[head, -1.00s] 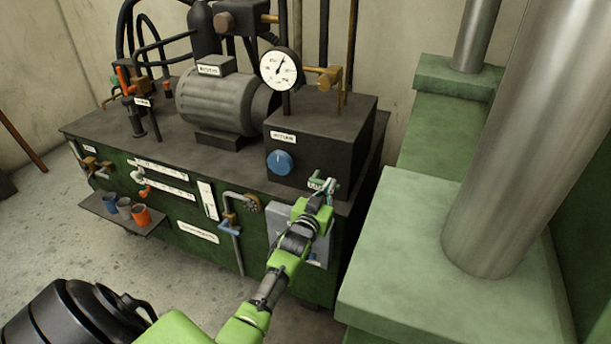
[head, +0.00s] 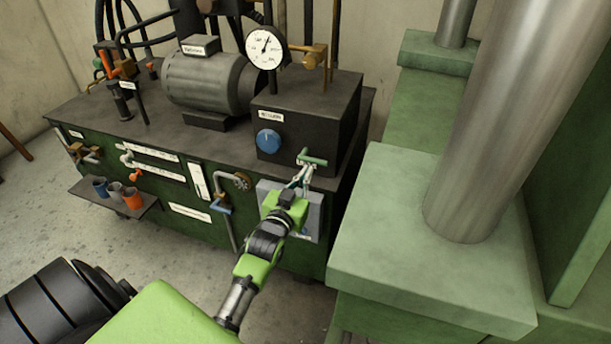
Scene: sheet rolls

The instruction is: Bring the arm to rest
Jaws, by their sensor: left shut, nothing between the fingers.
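My left arm comes in from the lower left in green and black. Its gripper (head: 304,171) is shut and empty in front of the dark valve box (head: 330,115) at the right end of the hydraulic unit. A small green handle (head: 314,161) on the box's front shows right at the fingertips; I cannot tell whether they touch it. The gripper partly hides a grey panel (head: 312,216) on the unit's front. My right gripper is not in view.
The box carries a blue knob (head: 268,141) and a round gauge (head: 264,47) above. A motor (head: 205,80) sits on the unit's top. A shelf with cups (head: 132,199) juts out at the left. Green blocks (head: 400,230) with steel columns (head: 485,130) stand close on the right.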

